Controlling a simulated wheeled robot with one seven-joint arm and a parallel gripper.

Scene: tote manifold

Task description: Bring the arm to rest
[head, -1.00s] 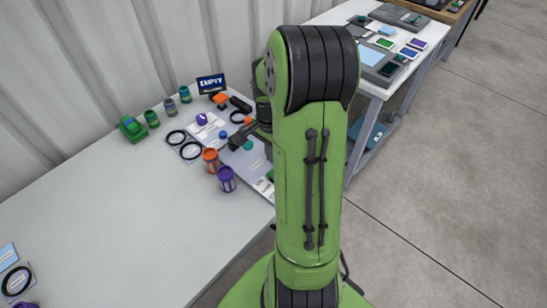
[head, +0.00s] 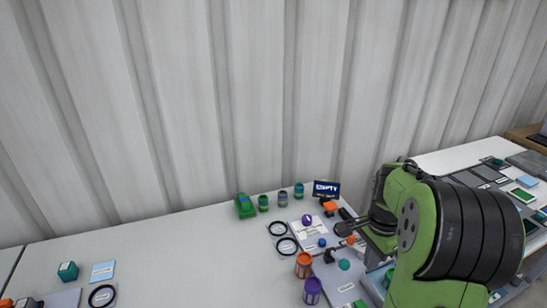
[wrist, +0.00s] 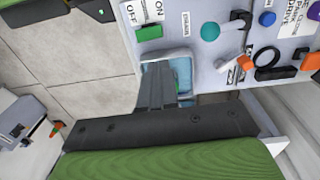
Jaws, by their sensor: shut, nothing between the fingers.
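My green arm with black bands stands at the right of the head view.
An orange jar (head: 303,265) and a purple jar (head: 312,291) stand left of the arm. Black rings (head: 287,246), several small jars and an EMPTY sign (head: 326,188) are near the wall. The bench's middle is clear. A second table (head: 470,157) lies right.

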